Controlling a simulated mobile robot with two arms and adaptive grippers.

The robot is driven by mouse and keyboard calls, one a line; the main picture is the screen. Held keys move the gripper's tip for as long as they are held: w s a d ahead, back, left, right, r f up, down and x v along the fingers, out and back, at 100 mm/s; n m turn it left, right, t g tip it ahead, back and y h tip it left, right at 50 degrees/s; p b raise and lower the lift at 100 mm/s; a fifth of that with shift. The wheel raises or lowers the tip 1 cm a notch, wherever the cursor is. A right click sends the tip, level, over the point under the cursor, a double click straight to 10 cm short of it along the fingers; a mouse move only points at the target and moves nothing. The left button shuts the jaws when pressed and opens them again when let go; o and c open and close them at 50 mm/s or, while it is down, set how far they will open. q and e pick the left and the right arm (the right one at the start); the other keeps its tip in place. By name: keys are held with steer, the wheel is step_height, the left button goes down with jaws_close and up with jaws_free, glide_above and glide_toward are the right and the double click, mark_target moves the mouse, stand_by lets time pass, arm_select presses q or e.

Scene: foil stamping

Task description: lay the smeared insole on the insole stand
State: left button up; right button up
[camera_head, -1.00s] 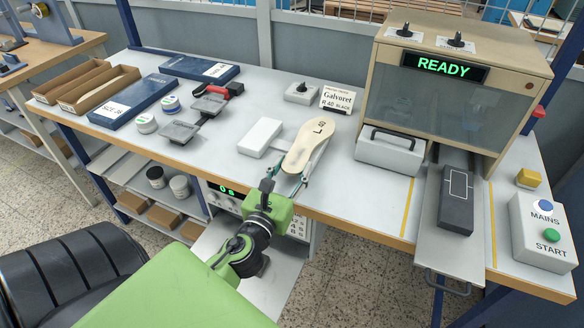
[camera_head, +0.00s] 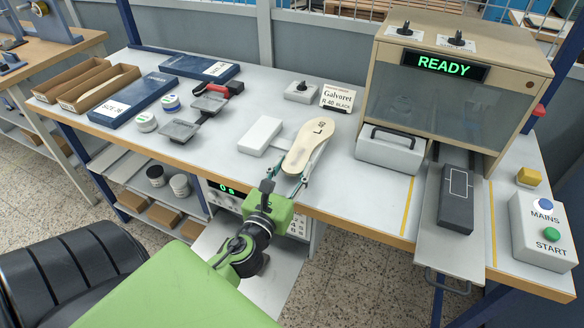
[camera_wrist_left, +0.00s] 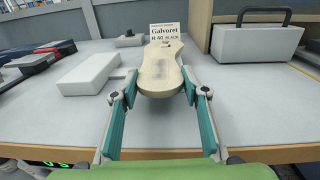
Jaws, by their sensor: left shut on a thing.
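The insole (camera_head: 306,150) is cream coloured, with "L 40" printed at its far, wider end. Two grey pads (camera_head: 180,131) on a dark bar, left of the white block, look like the insole stand; I cannot be sure. Both pads are bare. My right gripper is out of view.
A white block (camera_head: 260,136) lies just left of the insole. The Galvoret card (camera_head: 342,98) and a knob box (camera_head: 301,92) stand behind. Round tins (camera_head: 146,123) and blue boxes (camera_head: 132,102) are at left. The press (camera_head: 460,85) reads READY, with a dark block (camera_head: 456,200) in front.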

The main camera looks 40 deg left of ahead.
arm_select(q)
steer(key=shift+f, duration=0.1)
stand_by(0.6)
steer(key=o, duration=1.2)
steer(key=shift+s+d+f, duration=0.15)
steer(key=shift+s, duration=0.45)
steer(key=shift+v, duration=5.35)
